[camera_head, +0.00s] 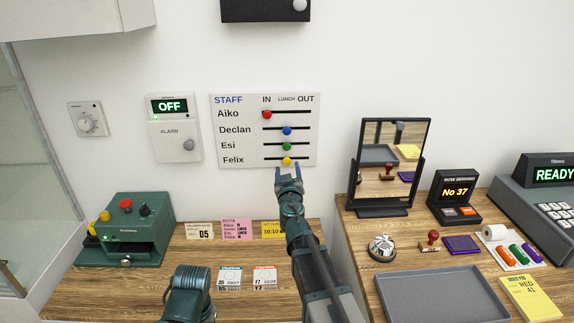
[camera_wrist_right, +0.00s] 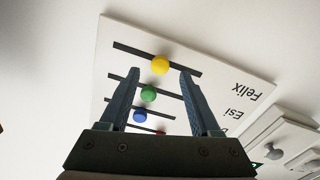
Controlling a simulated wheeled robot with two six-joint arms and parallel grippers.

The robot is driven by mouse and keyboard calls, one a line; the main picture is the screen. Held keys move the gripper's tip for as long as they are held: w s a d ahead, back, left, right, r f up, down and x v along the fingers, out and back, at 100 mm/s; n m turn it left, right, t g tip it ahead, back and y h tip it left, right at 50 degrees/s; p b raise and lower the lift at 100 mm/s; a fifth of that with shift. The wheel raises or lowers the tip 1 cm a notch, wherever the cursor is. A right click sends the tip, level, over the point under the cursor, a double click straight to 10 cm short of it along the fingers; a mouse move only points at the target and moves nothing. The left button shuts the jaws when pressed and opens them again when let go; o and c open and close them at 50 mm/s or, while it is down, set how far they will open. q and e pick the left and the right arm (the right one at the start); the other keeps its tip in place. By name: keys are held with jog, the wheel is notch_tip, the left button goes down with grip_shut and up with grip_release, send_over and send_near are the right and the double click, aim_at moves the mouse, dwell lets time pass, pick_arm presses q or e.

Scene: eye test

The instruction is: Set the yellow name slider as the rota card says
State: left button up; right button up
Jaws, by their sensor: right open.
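The staff board (camera_head: 240,135) hangs on the wall with a slider row for each name. The yellow knob (camera_head: 287,161) on Felix's row stands near the middle of its slot, under LUNCH. My right gripper (camera_head: 288,172) is open just below it. In the right wrist view, the yellow knob (camera_wrist_right: 160,65) shows between and just beyond the tips of the open right gripper (camera_wrist_right: 160,74), with gaps on both sides. The pink rota card (camera_head: 237,229) stands on the wooden counter; its Felix entry is too small to read surely.
The red knob (camera_head: 266,114) is at IN; the blue knob (camera_head: 287,131) and green knob (camera_head: 287,146) are at LUNCH, close above the yellow one. An alarm panel (camera_head: 175,128) is left of the board, and a mirror (camera_head: 425,165) stands to the right.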

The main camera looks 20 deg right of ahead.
aim_at(287, 162)
jog(key=shift+x, duration=2.05)
grip_shut()
